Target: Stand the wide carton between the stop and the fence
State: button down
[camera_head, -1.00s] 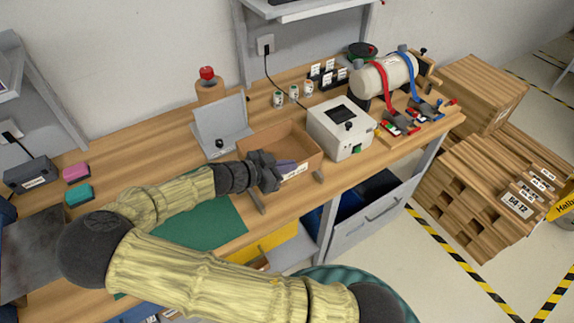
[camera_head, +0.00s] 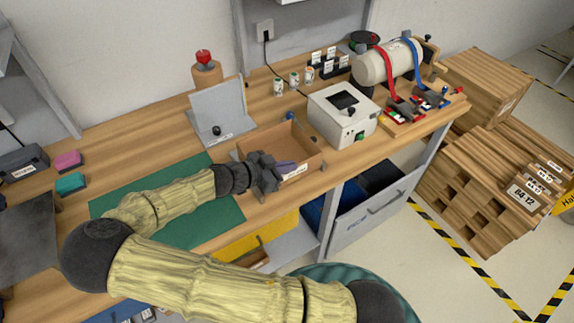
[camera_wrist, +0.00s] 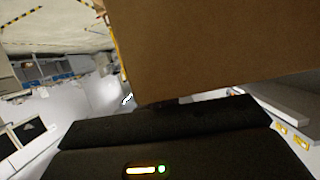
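The wide carton (camera_head: 304,162) is a brown, open-topped box with a white label on its near side. My gripper (camera_head: 276,174) is at its near left side and appears closed on its wall; the fingertips are largely hidden. In the wrist view the carton's plain brown face (camera_wrist: 220,50) fills the upper right, close against the dark gripper. I cannot tell whether the carton's base touches the bench. An upright grey plate with a black knob (camera_head: 220,108) stands behind and left of the carton. I cannot tell which grey part is the stop and which the fence.
A white device (camera_head: 342,118) stands close right of the carton. Behind it are small labelled cups (camera_head: 294,80) and a strapped cylinder (camera_head: 385,64). A red-topped post (camera_head: 205,68) stands at the back.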

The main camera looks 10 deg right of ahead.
jog(key=shift+f+b, duration=0.45)
jog(key=shift+f, duration=0.3)
jog(key=shift+f+b, duration=0.35)
dwell(0.6)
jog(key=c, duration=1.6)
grip_release()
jog(key=shift+o, duration=0.2)
jog(key=b+v, duration=0.2)
jog(key=v, duration=1.5)
jog(key=shift+s+a, duration=0.15)
jog(key=shift+a, duration=0.05)
